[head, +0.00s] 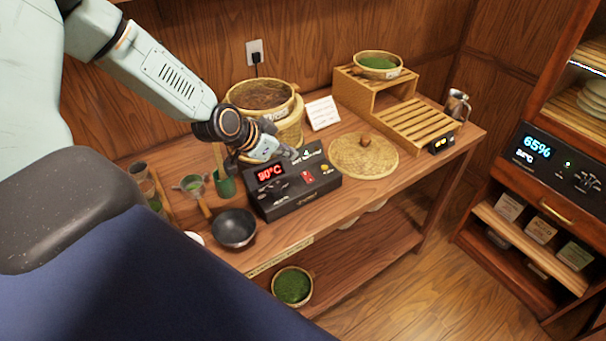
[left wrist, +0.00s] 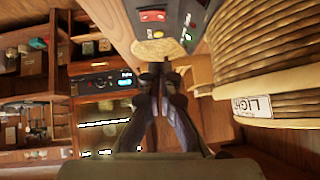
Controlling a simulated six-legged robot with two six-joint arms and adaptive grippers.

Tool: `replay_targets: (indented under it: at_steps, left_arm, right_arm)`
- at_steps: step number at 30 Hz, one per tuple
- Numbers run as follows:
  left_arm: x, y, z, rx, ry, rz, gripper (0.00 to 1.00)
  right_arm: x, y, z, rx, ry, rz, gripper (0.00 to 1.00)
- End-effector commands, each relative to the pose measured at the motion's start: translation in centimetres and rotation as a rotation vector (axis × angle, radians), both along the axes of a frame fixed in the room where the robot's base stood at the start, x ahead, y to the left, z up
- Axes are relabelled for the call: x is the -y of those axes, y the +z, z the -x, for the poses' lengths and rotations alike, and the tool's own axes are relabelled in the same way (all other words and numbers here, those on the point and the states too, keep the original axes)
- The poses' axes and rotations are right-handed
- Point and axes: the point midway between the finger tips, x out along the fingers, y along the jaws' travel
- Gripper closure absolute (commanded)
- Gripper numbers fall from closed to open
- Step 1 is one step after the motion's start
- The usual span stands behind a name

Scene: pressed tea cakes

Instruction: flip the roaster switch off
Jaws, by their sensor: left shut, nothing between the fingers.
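The roaster's black control box (head: 305,200) stands on the wooden bench with a lit red display (head: 270,172) reading 90°C. The small red switch (head: 307,176) is on its top face, right of the display; it also shows at the top of the left wrist view (left wrist: 152,15). I cannot tell which way the switch is tipped. A black knob and a yellow button sit near it. My left gripper (head: 292,154) is shut and empty, over the back of the box and apart from the switch; its fingers also show in the left wrist view (left wrist: 155,78). My right gripper is not in view.
A woven basket roaster (head: 262,97) stands close behind my left gripper. A round woven lid (head: 363,157) lies right of the box, and a dark bowl (head: 234,228) stands to its left. A white card (head: 322,113) and a slatted wooden stand (head: 408,122) are farther back.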

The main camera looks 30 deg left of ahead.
Motion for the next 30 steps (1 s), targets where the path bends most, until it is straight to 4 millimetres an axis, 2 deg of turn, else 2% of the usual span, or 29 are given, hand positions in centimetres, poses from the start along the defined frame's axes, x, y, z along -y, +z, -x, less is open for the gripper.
replay_targets:
  at_steps: [1, 15, 21, 25, 30]
  left_arm:
    - [0.1, -0.8, -0.3, 0.0, -0.002, -0.004, 1.0]
    - [1.0, -4.0, -3.5, -0.001, -0.003, -0.006, 1.0]
    - [1.5, -5.7, -5.0, -0.003, -0.004, -0.005, 1.0]
    - [1.2, -7.5, -5.0, -0.003, -0.002, -0.002, 1.0]
    - [1.0, -8.7, -5.1, -0.001, -0.001, -0.001, 1.0]
  right_arm:
    - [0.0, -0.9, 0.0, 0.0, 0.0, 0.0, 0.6]
    - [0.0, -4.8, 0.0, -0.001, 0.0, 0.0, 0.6]
    - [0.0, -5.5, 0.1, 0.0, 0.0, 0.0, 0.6]
    - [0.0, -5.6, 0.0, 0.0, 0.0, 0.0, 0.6]
    - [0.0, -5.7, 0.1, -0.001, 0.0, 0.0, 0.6]
